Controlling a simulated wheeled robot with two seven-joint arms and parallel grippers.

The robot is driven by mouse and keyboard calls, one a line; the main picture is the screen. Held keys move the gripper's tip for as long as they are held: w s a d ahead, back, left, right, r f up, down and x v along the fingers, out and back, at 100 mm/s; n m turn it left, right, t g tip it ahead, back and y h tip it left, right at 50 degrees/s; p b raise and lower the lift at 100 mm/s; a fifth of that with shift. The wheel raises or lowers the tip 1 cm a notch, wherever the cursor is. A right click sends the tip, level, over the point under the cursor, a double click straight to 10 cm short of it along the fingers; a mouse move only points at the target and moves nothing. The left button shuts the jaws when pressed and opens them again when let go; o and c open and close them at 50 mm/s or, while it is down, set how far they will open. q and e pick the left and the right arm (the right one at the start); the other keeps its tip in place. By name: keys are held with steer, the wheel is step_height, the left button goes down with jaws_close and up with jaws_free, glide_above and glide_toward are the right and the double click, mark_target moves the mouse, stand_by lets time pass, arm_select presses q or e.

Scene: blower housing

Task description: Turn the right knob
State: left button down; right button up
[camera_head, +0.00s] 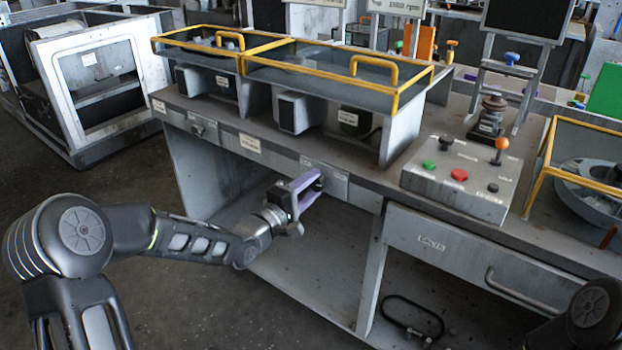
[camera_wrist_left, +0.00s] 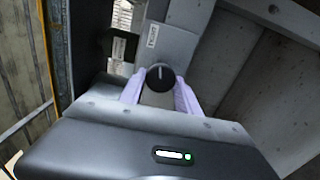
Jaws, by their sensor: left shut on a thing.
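The right knob (camera_wrist_left: 159,76) is a round black dial with a pale pointer line. In the left wrist view the line points roughly up the picture. It sits on a grey front panel of the bench. My left gripper (camera_head: 313,186) has purple fingers and reaches the panel under the bench top. In the left wrist view its fingers (camera_wrist_left: 160,94) lie on either side of the knob, shut on it. In the head view the fingers mostly hide the knob. A second small knob (camera_head: 198,129) is further left on the same front. My right gripper is out of view.
Yellow-framed clear covers (camera_head: 330,66) stand on the bench (camera_head: 236,121) above. A control box (camera_head: 462,180) with coloured buttons and an orange-topped lever is to the right. A drawer (camera_head: 480,262) with a handle is below it. The floor in front is clear.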

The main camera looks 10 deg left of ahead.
arm_select(q)
steer(key=shift+f+n+p, duration=0.1)
steer(key=shift+n+p, duration=0.8)
steer(key=shift+n, duration=0.8)
steer(key=c, duration=0.9)
jaws_free()
steer(key=shift+s, duration=0.15)
steer(key=v, duration=0.7)
steer(key=shift+s, duration=0.25)
